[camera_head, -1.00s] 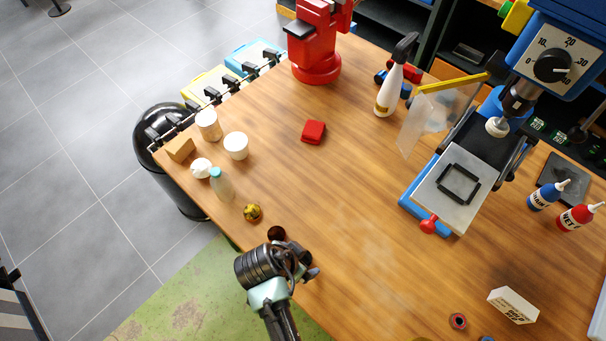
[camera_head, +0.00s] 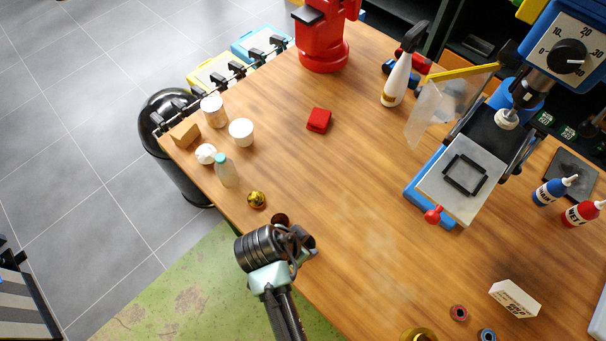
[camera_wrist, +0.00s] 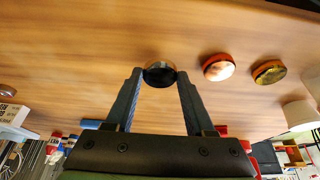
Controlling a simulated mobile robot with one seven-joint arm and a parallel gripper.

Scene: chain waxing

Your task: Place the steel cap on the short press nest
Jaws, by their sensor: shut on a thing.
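My gripper (camera_wrist: 158,82) is shut on a small round, shiny cap (camera_wrist: 159,72) with a dark near side, seemingly the steel cap. Its top mirrors the wood colour. In the head view my gripper (camera_head: 304,242) is over the near left table edge and hides the held cap. A copper-coloured cap (camera_head: 280,219) stands just beyond the gripper, and a brass-coloured cap (camera_head: 257,200) farther off. The blue press at right has a grey plate (camera_head: 445,193) with a black square frame (camera_head: 465,175). I cannot tell whether this frame is the short press nest.
A red ring (camera_head: 459,313), a blue ring (camera_head: 488,336) and a brass round piece (camera_head: 420,335) lie near the front. A white labelled block (camera_head: 515,298) is beside them. A bottle (camera_head: 227,171) and tubs stand at left. A clear guard (camera_head: 430,115) flanks the press.

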